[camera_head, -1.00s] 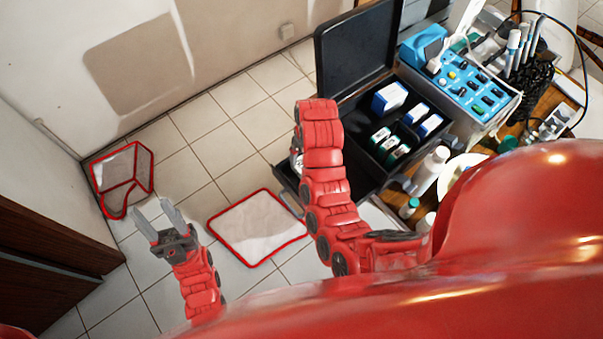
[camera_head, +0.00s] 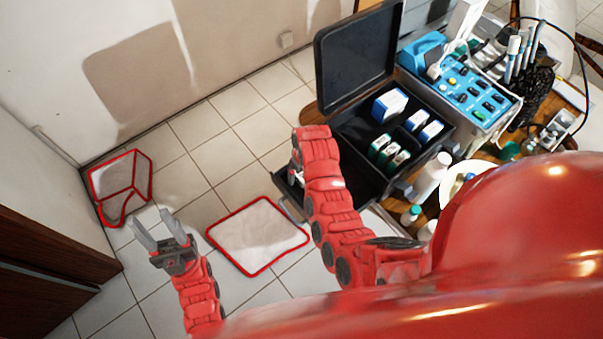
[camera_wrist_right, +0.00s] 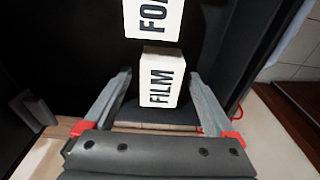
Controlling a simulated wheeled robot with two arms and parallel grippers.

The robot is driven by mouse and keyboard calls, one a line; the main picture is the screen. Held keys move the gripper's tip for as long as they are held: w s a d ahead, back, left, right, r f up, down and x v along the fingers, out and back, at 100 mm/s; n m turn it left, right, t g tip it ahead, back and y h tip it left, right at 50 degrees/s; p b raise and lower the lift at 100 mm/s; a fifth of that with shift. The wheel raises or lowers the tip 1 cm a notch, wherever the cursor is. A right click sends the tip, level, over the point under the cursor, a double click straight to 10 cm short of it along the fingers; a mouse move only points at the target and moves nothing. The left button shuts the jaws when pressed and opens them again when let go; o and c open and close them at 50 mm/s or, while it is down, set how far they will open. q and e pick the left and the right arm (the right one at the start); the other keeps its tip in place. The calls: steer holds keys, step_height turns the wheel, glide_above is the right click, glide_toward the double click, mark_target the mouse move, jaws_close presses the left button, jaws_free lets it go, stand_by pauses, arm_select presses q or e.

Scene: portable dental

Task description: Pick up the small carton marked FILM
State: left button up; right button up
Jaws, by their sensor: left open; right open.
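The small white carton marked FILM (camera_wrist_right: 161,78) stands in a dark compartment in the right wrist view, its black lettering facing me. My right gripper (camera_wrist_right: 160,90) is open, with one finger to each side of the carton and gaps visible between. In the head view the right arm hides this carton and most of the right gripper. A second white carton (camera_wrist_right: 153,18), lettered "FO" with the rest cut off, is just beyond FILM. My left gripper (camera_head: 156,226) is open and empty above the tiled floor at the lower left.
A black case (camera_head: 358,125) with its lid (camera_head: 355,57) raised holds several blue, white and green boxes. A blue control unit (camera_head: 465,92) and white bottles (camera_head: 432,176) stand to its right. A red-edged mat (camera_head: 258,236) and red-edged mesh bin (camera_head: 122,187) are on the floor.

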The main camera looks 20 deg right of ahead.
steer(key=c, duration=1.4)
steer(key=shift+r, duration=0.15)
